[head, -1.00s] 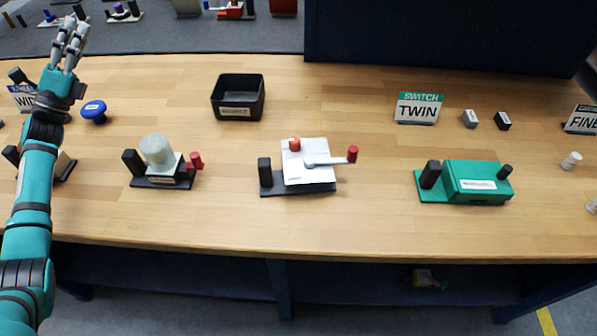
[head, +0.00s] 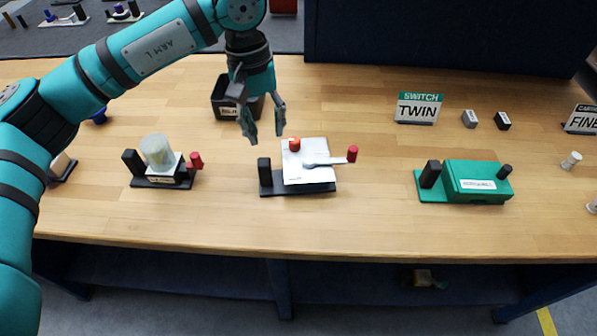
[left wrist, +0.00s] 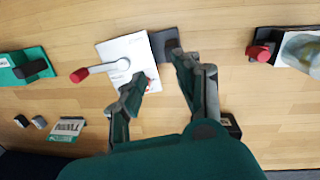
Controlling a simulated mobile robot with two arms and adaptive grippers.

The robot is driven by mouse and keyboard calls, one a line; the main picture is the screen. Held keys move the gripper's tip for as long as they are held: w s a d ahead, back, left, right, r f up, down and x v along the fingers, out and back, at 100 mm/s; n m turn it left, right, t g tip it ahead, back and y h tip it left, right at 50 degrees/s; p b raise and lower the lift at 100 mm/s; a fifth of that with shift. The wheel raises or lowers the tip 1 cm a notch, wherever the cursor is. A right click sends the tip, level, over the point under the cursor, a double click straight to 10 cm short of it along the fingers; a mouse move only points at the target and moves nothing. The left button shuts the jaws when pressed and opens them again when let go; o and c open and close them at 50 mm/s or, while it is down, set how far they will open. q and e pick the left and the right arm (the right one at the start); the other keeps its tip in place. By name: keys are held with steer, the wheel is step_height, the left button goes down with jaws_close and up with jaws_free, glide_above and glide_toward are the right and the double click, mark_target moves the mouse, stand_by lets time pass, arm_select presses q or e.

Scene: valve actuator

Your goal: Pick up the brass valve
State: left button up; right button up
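I cannot clearly pick out a brass valve on the tabletop. A small brownish-yellow object (head: 425,279) lies low under the table; I cannot tell what it is. My left gripper (head: 265,135) is open and empty, pointing down above the table, left of and behind the fixture with a white sheet (head: 310,175). The sheet, an orange-red knob (head: 295,145) and a grey lever with a red tip (head: 352,154) show there. In the left wrist view the open fingers (left wrist: 160,78) frame the sheet's edge and partly hide the knob. My right gripper is out of view.
A black bin (head: 226,108) stands behind my left gripper, partly hidden by it. A fixture with a clear cup (head: 158,152) is to the left, a green fixture (head: 478,183) to the right. The TWIN sign (head: 417,108) stands at the back. The table's front strip is clear.

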mark_target(264, 160)
arm_select(q)
steer(key=shift+m+y, duration=0.3)
steer(key=shift+y, duration=0.2)
steer(key=f, duration=0.4)
steer(key=a+f, duration=0.1)
steer(key=f, duration=0.1)
steer(key=shift+w+f, duration=0.1)
steer(key=shift+f, duration=3)
jaws_close()
steer(key=shift+w+r, duration=0.1)
